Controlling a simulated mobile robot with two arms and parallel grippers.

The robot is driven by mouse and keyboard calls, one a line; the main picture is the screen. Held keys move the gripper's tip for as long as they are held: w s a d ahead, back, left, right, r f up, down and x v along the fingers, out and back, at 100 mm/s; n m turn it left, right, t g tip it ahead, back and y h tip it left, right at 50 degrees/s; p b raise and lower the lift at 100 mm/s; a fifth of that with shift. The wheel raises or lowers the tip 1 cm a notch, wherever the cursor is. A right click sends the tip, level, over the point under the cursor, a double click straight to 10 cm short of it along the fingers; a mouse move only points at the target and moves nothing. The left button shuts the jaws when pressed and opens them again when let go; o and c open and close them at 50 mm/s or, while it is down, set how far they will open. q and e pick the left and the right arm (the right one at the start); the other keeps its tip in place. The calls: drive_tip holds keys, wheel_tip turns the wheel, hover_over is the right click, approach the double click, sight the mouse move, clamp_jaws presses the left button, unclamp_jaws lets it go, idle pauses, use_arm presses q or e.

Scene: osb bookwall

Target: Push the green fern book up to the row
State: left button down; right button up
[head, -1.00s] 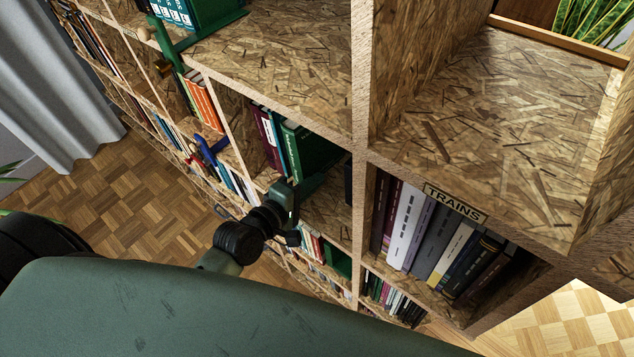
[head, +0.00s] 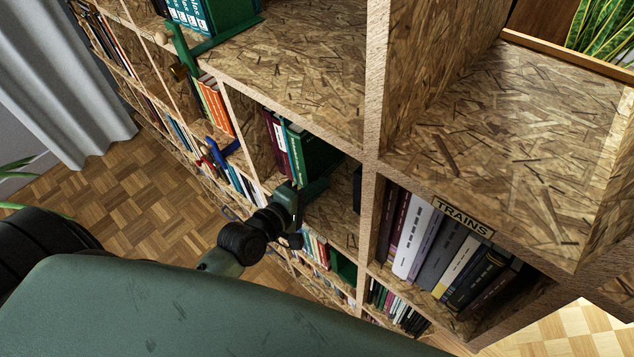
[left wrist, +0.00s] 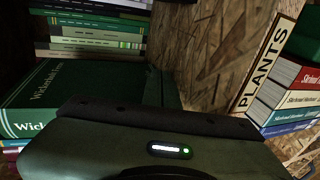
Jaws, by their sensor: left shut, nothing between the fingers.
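The green book (head: 316,152) stands upright in the middle compartment, at the right end of a short row of books (head: 273,138) with purple, pale and teal spines. In the head view it looks close against the row; I cannot tell whether they touch. My left gripper (head: 313,187) reaches into this compartment on the right side of the green book. Its fingers are shut and empty. The left wrist view shows a large green book with pale lettering (left wrist: 52,90) just beyond the gripper (left wrist: 150,112). Contact is hard to tell. My right gripper is not in view.
A TRAINS label (head: 463,217) marks the compartment at right, which holds several books (head: 437,250). An upright divider (head: 371,215) stands right of my gripper. In the left wrist view a PLANTS label (left wrist: 266,62) is at right. Bare shelf floor (head: 335,222) lies right of the green book.

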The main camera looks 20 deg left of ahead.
use_arm(q)
drive_tip(key=s+a, duration=0.2)
drive_tip(key=s, duration=0.7)
drive_tip(key=shift+s+a+p, duration=0.3)
drive_tip(key=shift+p, duration=0.1)
